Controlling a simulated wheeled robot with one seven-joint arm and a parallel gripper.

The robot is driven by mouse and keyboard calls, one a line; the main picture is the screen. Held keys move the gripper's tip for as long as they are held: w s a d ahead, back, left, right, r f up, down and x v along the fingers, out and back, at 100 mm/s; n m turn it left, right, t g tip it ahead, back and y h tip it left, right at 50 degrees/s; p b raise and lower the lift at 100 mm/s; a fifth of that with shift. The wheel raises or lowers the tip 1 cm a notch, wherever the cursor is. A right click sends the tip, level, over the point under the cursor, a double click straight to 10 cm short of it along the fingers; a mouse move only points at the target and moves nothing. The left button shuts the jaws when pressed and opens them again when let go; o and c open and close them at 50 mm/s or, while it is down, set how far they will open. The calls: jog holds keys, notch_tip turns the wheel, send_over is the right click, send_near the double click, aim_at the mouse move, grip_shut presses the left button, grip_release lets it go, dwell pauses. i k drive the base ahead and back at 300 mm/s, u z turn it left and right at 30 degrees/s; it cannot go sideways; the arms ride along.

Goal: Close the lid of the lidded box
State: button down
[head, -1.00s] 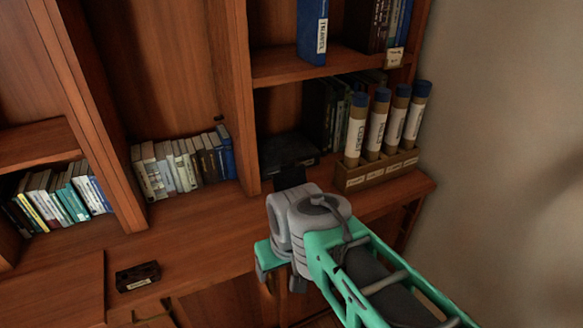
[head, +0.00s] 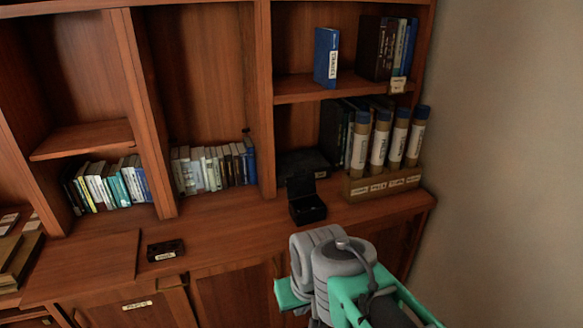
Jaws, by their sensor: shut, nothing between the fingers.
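The lidded box (head: 309,212) is a small black box on the wooden counter, below the right-hand shelves. Its lid (head: 300,184) stands up at the back, so the box is open and its dark inside shows. My arm comes in from the lower right, with its grey joint in front of and below the box, apart from it in the picture. I cannot make out my gripper's fingers; they are hidden behind the arm or out of frame.
A wooden holder (head: 366,190) with several blue-capped tubes stands right of the box. A dark flat object (head: 303,161) lies behind it. A small black labelled block (head: 166,250) lies on the counter (head: 228,222) to the left. The counter between is clear.

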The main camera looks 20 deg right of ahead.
aim_at(302, 183)
jog(key=u, duration=0.1)
jog(key=i, duration=0.85)
jog(key=z, duration=0.25)
